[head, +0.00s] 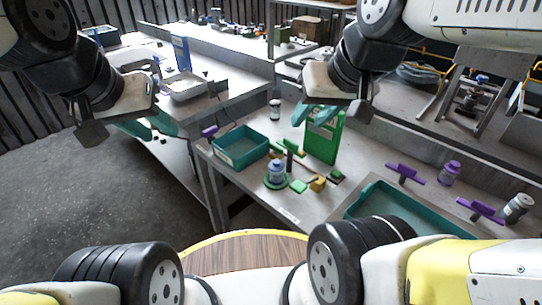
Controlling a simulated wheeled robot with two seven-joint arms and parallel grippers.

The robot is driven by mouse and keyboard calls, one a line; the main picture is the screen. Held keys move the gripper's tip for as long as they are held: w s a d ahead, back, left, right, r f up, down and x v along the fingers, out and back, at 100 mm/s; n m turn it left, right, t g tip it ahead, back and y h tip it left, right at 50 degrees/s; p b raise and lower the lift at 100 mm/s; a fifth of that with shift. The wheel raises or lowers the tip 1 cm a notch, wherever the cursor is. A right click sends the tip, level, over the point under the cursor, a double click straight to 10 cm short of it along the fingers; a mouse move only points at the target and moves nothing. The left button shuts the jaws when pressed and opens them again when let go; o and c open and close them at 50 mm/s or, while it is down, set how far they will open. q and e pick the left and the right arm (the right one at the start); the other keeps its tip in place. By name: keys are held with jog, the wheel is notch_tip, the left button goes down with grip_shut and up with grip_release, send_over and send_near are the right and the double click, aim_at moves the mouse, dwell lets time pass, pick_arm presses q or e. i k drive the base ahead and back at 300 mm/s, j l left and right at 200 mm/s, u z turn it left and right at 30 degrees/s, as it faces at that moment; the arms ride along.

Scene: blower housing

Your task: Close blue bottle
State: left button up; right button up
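A small translucent blue bottle (277,172) stands upright in a round green holder on the workbench, near its front edge. Its top is too small to tell whether a cap sits on it. My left gripper (149,128) hangs at the left, beyond the bench's left end and far from the bottle; its teal fingers look apart and empty. My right gripper (316,113) is above the back of the bench, behind and right of the bottle, near a green upright panel (323,138). Its teal fingers look apart, with nothing seen between them.
A teal bin (241,160) stands left of the bottle. A dark upright post, green pieces and a yellow block (318,184) are close by. A larger teal tray (362,197), purple-handled parts, a purple bottle (449,173) and a white bottle (517,207) are at right.

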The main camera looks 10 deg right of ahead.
aim_at(276, 168)
jog(key=k+z, duration=0.1)
jog(key=z, duration=2.65)
jog(key=u, duration=2.4)
jog(key=k+z, duration=0.15)
jog(key=z, duration=0.35)
jog(key=k+z, duration=0.15)
jog(key=z, duration=0.3)
jog(key=k+l+z, duration=0.1)
jog(key=z, duration=0.4)
jog(key=k, duration=0.05)
